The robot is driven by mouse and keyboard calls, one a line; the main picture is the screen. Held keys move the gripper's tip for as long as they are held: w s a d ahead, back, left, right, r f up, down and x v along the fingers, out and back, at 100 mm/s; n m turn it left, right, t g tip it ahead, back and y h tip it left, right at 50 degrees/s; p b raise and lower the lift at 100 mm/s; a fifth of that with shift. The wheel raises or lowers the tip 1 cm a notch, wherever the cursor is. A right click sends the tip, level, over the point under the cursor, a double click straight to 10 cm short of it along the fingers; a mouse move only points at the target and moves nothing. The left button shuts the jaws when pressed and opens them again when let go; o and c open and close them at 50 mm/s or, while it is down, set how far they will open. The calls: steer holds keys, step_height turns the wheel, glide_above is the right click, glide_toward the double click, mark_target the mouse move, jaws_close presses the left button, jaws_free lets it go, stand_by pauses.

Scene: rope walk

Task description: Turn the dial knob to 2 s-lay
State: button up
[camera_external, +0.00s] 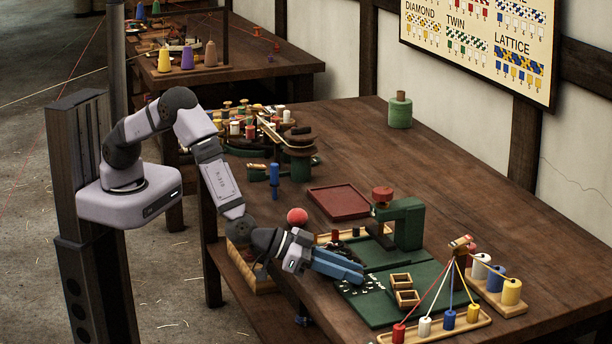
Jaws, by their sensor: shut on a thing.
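My gripper (358,273) has blue fingers and reaches in from the left, low over the near-left part of a green board (430,281). The fingers look closed together on a thing, but that thing is hidden between them and I cannot make it out. I cannot pick out the dial knob or its markings. A green machine (408,224) with a red round top (382,194) stands behind the board, to the right of and beyond the fingers.
Two small wooden boxes (401,282) sit right of the fingers. A strand stand (440,328) with coloured weights is at the front right, beside a spool rack (507,305). A red tray (339,202) and a red ball (297,216) lie behind.

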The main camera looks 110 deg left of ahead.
steer(key=shift+w+d+r+n+g+y+p, duration=0.1)
steer(key=shift+d+r+n+g+y+p, duration=0.15)
steer(key=shift+n+y+p, duration=0.5)
steer(key=shift+w+d+f+n+g+y, duration=0.1)
steer(key=shift+f+n+g+y, duration=0.2)
steer(key=shift+n+g+y, duration=0.6)
steer(key=n+y+b, duration=0.1)
steer(key=n+g+y+b, duration=0.1)
steer(key=shift+w+d+f+n+g+b, duration=0.15)
steer(key=shift+n+g+b, duration=0.1)
steer(key=shift+b, duration=0.15)
steer(key=shift+y, duration=0.25)
steer(key=shift+n+g+b, duration=0.4)
steer(key=shift+n+b, duration=0.1)
steer(key=shift+b, duration=0.3)
steer(key=shift+r+y, duration=0.3)
steer(key=o, duration=1)
steer(key=shift+o, duration=0.2)
